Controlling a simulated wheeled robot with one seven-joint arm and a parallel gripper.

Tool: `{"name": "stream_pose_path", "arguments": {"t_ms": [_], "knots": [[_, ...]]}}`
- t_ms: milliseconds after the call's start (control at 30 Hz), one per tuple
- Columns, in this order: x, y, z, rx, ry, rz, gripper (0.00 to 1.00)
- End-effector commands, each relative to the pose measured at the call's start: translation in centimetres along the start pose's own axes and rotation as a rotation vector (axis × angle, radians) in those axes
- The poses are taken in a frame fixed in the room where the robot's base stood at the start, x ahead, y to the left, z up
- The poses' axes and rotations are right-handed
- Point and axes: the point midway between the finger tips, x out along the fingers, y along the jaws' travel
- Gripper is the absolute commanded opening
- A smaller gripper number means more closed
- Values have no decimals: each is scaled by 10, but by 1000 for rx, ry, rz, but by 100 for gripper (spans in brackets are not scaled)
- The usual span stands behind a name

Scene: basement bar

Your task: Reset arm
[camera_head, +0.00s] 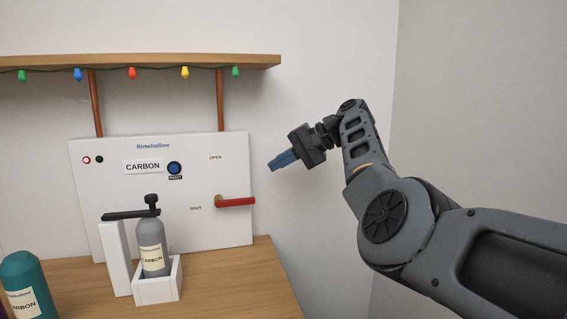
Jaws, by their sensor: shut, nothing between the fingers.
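My gripper (273,165) is in the air at the right of the white panel. Its blue fingers point left and slightly down, and they are shut with nothing between them. My arm comes in from the lower right and bends at a large round joint. The gripper is apart from the panel and from the red lever handle below it.
A white panel (110,210) stands on the wooden counter (220,285), with a red lever (236,202) beside "SHUT". A grey bottle (151,240) sits in a white holder (158,291). A teal bottle (25,285) stands left. A shelf (150,62) with lights hangs above.

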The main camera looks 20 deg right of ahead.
Motion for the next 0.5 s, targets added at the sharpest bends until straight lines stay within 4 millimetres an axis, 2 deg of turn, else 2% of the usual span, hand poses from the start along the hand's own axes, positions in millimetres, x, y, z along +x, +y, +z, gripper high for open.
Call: {"name": "stream_pose_path", "arguments": {"t_ms": [200,500], "knots": [[-11,1,0,1,0,1,0],[-10,3,0,2,1,2,0]]}}
